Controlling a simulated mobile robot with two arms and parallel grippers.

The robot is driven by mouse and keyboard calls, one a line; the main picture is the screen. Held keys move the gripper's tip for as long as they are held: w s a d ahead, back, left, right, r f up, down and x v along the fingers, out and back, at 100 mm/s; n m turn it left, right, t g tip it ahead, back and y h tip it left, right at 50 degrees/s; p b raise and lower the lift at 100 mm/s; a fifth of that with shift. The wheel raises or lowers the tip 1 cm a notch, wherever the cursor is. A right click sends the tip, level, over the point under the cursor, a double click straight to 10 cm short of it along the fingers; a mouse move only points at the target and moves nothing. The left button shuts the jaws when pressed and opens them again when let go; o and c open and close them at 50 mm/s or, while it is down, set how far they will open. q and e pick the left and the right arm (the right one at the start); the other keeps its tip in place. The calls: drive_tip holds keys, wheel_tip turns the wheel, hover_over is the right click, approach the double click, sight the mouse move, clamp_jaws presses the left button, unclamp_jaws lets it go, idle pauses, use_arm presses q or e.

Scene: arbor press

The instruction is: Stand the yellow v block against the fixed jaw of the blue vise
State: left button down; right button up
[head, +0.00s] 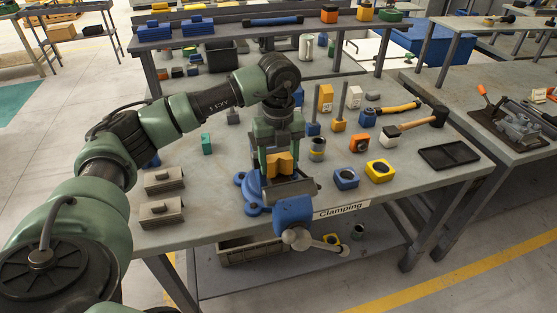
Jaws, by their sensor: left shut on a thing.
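The yellow v block (281,167) is in my left gripper (279,155), which points straight down over the blue vise (292,211). The gripper is shut on the block, and its fingers cover part of it. The block is upright, between or just above the grey jaws (291,190) of the vise. I cannot tell whether it touches the fixed jaw, as the gripper and the front jaw hide the contact. The vise stands at the table's front edge with its handle toward me. My right gripper is not in view.
The grey table (221,218) has two grey stepped blocks (162,195) at left. A blue block (346,179), a yellow block (380,171), a hammer (415,124) and a black tray (449,155) lie at right. A raised shelf runs behind.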

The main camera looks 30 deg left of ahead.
sight(279, 157)
use_arm(q)
drive_tip(key=shift+f, duration=0.25)
idle(0.3)
drive_tip(key=shift+c, duration=1.9)
unclamp_jaws()
wheel_tip(279, 157, up, 7)
drive_tip(key=shift+f+b, duration=0.1)
drive_tip(key=shift+b, duration=1.05)
drive_tip(key=shift+r, duration=0.5)
